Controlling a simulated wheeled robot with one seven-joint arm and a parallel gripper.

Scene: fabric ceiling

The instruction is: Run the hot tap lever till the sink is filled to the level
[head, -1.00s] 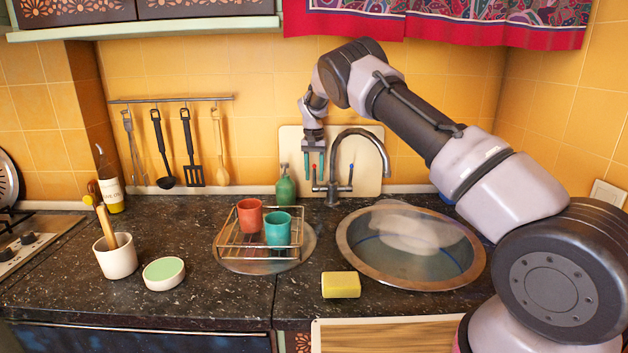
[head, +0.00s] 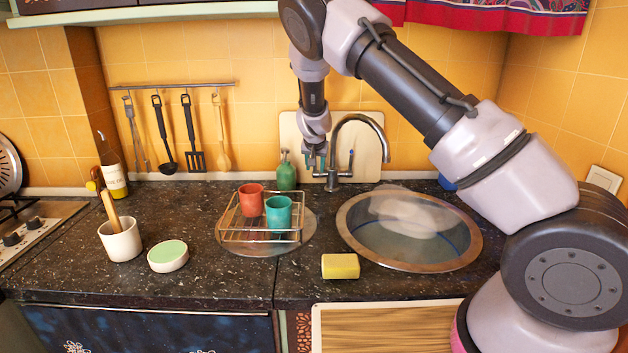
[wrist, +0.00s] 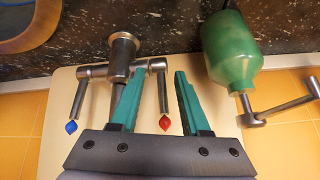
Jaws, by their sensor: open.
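My gripper (head: 314,158) is at the tap's left side, pointing down. In the wrist view my gripper (wrist: 158,73) is open, with the red-tipped hot lever (wrist: 163,100) between its teal fingers and a gap visible to the right finger. The blue-tipped lever (wrist: 75,105) is outside the left finger. In the head view the red tip is hidden by my gripper. A blue line (head: 466,228) runs around the inside of the sink. I see no stream from the spout.
A green soap bottle (head: 286,174) stands close left of my gripper; its pump spout shows in the wrist view. A wire rack (head: 258,236) with a red cup (head: 250,200) and a teal cup (head: 278,212) is left of the sink. A yellow sponge (head: 340,266) lies in front.

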